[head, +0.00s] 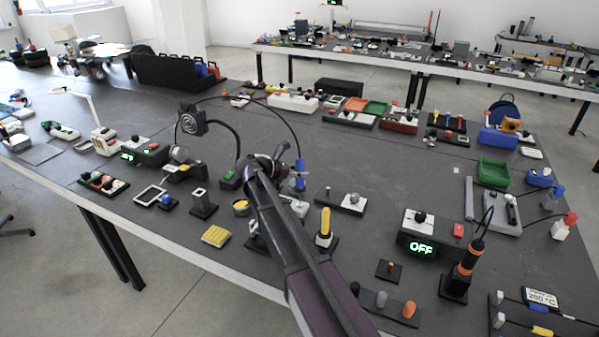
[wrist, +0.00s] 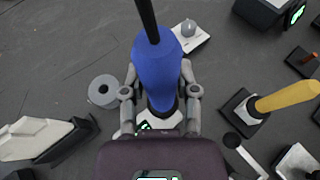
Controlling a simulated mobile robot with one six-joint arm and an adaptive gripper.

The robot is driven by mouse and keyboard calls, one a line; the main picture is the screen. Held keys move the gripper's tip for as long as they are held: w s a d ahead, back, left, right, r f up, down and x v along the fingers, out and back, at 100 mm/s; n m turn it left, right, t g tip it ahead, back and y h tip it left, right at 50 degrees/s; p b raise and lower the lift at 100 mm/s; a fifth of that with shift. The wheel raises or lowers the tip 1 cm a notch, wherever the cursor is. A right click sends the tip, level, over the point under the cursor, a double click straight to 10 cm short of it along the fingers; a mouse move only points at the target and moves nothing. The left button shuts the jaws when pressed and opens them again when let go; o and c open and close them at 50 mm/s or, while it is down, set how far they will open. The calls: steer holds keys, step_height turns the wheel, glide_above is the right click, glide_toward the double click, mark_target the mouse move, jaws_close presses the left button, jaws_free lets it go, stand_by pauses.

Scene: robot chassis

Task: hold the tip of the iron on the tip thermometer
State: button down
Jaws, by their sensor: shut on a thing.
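My gripper (head: 284,170) is shut on the blue handle of the iron (head: 299,178), near the middle of the table. In the wrist view, the gripper fingers (wrist: 161,95) clasp the blue handle (wrist: 158,65) from both sides. A black cable runs from the handle and loops over to the left in the head view. The iron's tip is hidden behind the handle and my gripper. A white device (head: 298,206) sits under the iron, with a green display partly showing in the wrist view (wrist: 165,123). It may be the tip thermometer; I cannot tell whether the tip touches it.
A yellow-handled tool (head: 325,224) stands just right of my gripper. A plate with a grey knob (head: 353,203) lies behind it. A box reading OFF (head: 421,247) and an orange-ringed tool in a stand (head: 464,268) are further right.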

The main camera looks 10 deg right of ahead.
mark_target(299, 159)
steer(key=shift+r+p, duration=3.75)
steer(key=shift+r, duration=0.05)
steer(key=shift+a, duration=0.1)
